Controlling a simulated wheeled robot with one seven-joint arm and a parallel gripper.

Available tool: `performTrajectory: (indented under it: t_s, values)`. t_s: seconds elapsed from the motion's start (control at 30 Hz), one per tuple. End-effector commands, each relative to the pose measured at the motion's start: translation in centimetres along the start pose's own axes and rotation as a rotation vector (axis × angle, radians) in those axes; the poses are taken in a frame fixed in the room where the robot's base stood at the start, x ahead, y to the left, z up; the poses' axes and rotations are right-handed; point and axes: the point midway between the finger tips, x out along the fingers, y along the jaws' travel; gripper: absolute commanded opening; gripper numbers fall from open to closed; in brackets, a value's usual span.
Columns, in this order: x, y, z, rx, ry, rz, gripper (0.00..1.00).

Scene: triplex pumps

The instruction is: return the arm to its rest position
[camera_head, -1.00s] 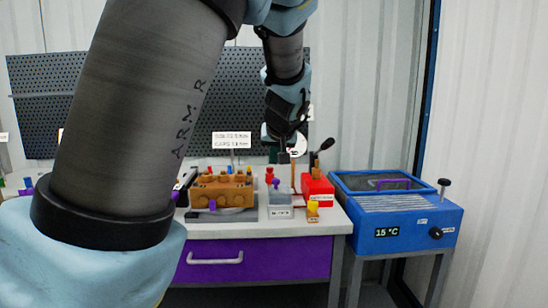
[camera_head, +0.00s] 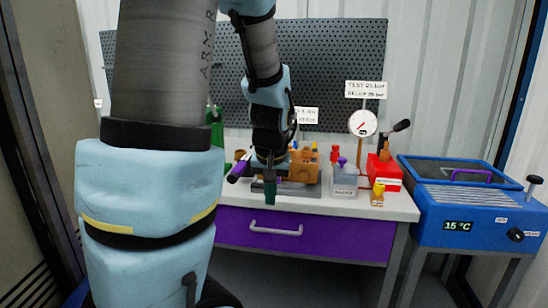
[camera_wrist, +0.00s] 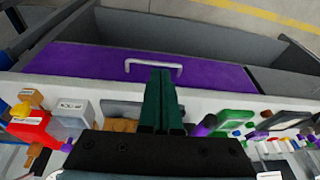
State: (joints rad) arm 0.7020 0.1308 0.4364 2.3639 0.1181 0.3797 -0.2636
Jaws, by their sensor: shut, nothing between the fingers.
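My gripper (camera_head: 270,192) hangs pointing down at the front edge of the bench, in front of the purple drawer's top edge. In the wrist view its two dark green fingers (camera_wrist: 161,105) lie together with nothing between them. My arm runs down from the top of the head view and hides part of the bench's left side. The orange pump block (camera_head: 305,168) stands on the bench just behind and right of the gripper. It is mostly hidden by the gripper body in the wrist view.
The bench has a purple drawer (camera_head: 330,236) with a pale handle (camera_head: 275,230). A grey block (camera_head: 343,182), a red hand pump (camera_head: 384,170) and a round gauge (camera_head: 362,123) stand right of the pump. A blue bath (camera_head: 470,212) reading 15 °C stands at far right. Floor is open in front.

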Motion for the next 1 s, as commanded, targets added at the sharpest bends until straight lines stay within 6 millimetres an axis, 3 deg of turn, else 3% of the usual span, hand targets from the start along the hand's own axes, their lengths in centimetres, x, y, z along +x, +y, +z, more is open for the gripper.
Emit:
performTrajectory:
  t_s: [0.2,0.43,0.63,1.0]
  values:
    - [-0.3,-3.0,4.7,-0.023,-0.084,0.028,0.00]
    - [-0.8,-4.5,8.4,-0.025,-0.140,0.048,0.00]
    - [-0.9,-4.8,9.6,-0.022,-0.155,0.054,0.00]
    - [-0.9,-4.8,9.6,-0.022,-0.155,0.054,0.00]
